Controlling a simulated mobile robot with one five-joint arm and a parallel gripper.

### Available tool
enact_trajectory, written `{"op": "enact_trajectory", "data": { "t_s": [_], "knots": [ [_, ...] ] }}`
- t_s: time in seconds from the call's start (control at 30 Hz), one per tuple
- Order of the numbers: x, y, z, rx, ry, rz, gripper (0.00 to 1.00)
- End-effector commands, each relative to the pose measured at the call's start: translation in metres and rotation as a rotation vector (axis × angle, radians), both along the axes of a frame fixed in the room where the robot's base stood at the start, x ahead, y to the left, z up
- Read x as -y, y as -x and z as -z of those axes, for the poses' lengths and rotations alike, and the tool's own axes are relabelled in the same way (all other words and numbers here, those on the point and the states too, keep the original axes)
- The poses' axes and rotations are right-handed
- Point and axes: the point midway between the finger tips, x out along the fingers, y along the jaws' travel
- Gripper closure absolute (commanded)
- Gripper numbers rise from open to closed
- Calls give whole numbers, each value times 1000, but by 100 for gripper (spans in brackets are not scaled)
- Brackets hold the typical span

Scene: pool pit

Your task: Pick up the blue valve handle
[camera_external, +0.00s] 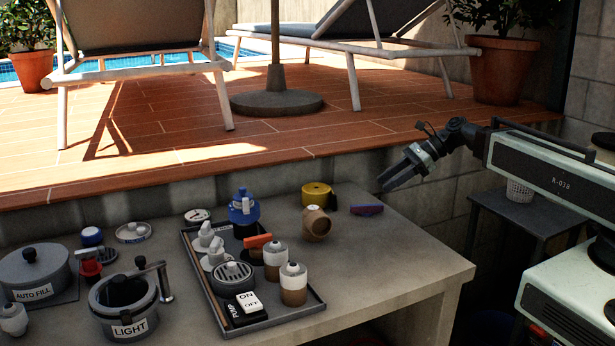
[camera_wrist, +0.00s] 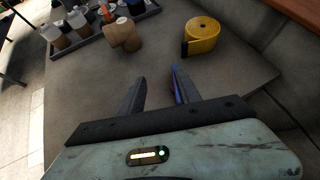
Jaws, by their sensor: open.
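A small blue handle-like piece (camera_external: 367,209) with a dark reddish part lies flat on the concrete table, right of the yellow roll. In the wrist view a thin blue and reddish strip (camera_wrist: 177,84) shows beside my right finger, partly hidden by it. My gripper (camera_external: 386,182) is open and empty above the table's right part, up and to the right of the blue piece. In the wrist view its two dark fingers (camera_wrist: 157,76) point down at the table with a gap between them.
A yellow roll (camera_external: 316,194) and a brown pipe elbow (camera_external: 316,223) stand left of the blue piece. A dark tray (camera_external: 264,327) holds a blue-topped valve (camera_external: 243,207), jars and switches. Table is clear at right; a block wall (camera_external: 440,182) rises behind.

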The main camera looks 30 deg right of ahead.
Motion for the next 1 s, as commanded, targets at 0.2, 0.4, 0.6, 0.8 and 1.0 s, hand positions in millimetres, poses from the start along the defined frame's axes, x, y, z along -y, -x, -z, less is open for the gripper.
{"op": "enact_trajectory", "data": {
  "t_s": [0.2,0.4,0.6,0.8,1.0],
  "knots": [
    [11,-16,41,-7,-133,68,60],
    [19,-17,50,-5,-131,79,60],
    [8,-22,58,-5,-129,77,60],
    [-2,-26,62,-6,-129,78,60],
    [-18,-38,83,-5,-128,75,60]
  ]
}}
